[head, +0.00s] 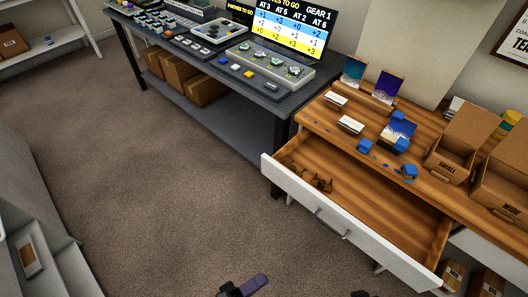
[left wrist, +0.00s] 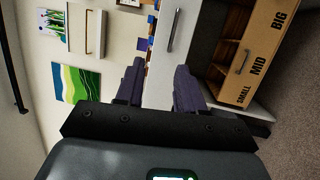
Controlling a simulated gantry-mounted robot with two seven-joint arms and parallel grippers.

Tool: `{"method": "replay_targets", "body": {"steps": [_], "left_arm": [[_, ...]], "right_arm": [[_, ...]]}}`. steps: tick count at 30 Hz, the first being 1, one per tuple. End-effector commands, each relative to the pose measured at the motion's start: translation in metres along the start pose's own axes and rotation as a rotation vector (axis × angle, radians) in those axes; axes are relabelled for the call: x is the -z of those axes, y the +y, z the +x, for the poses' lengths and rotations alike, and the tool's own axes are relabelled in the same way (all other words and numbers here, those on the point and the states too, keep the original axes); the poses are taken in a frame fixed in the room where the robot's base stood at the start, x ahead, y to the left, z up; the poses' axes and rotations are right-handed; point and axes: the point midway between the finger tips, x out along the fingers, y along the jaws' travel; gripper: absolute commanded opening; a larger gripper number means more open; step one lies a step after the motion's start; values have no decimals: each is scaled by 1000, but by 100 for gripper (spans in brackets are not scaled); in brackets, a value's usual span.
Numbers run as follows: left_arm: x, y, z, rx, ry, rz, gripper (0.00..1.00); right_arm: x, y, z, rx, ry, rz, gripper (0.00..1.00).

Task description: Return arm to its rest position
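My left gripper (head: 243,287) is at the bottom edge of the head view, over the carpet and in front of the open drawer. A purple finger shows there. In the left wrist view its two purple fingers (left wrist: 160,84) stand apart, with nothing held between them. A small dark bit at the bottom edge of the head view may be part of my right gripper; too little shows to tell its state.
The wooden desk (head: 320,115) has its white-fronted drawer (head: 345,232) pulled out towards me. Cardboard boxes (head: 466,143) stand on its right part. A dark workbench (head: 270,100) with a screen (head: 292,28) is behind left. The carpet (head: 150,190) in the middle is clear. A grey shelf (head: 40,235) is at left.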

Motion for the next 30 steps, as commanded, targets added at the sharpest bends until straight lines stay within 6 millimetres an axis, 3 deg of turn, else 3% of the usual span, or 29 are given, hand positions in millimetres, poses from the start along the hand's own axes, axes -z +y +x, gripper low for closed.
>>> {"method": "replay_targets", "body": {"steps": [6,11,15,21,26,30], "left_arm": [[17,13,4,173,125,192,38],[45,23,-9,412,222,392,38],[76,35,-44,715,271,566,38],[95,58,-108,1140,187,705,38],[89,72,-150,1371,15,738,38],[69,71,-180,1508,-209,731,38]], "right_arm": [[1,-4,-1,9,2,-1,43],[2,-6,-2,14,3,3,43],[2,-5,-2,13,3,4,43],[2,-6,-2,14,2,5,43],[1,-6,-2,14,2,5,43],[1,-6,-2,14,2,6,43]]}}
